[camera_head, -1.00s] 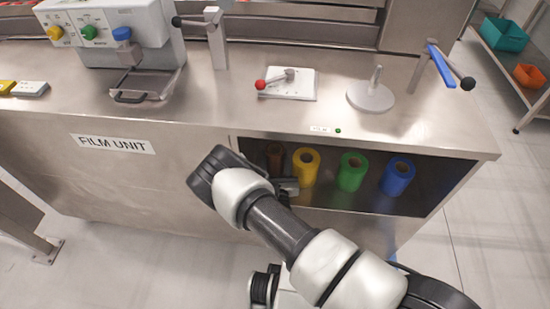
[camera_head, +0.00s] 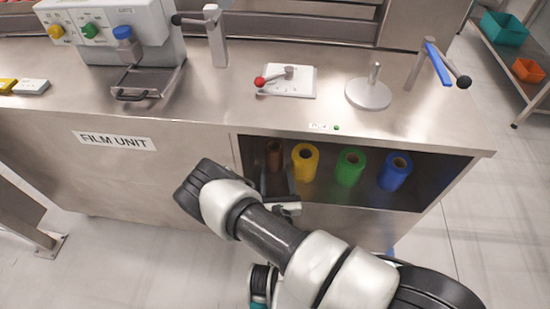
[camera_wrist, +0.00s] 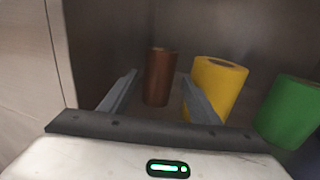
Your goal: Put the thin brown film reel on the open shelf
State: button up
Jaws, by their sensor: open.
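The thin brown film reel (camera_head: 274,155) stands upright at the left end of the open shelf (camera_head: 430,190) under the counter. It is narrower than the reels beside it. In the wrist view the brown reel (camera_wrist: 160,76) stands ahead, with the tips of my gripper (camera_wrist: 160,88) to its left and right. My gripper is open and nothing is held. Its fingers point into the shelf. In the head view my gripper (camera_head: 277,178) is at the shelf's front left, partly covered by my arm.
A yellow reel (camera_head: 305,162) stands close to the right of the brown one, then a green reel (camera_head: 350,167) and a blue reel (camera_head: 395,172). The shelf's left wall (camera_wrist: 95,40) is close to my left finger. A spindle plate (camera_head: 368,95) stands on the counter.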

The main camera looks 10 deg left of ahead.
jog(key=shift+v, duration=1.8)
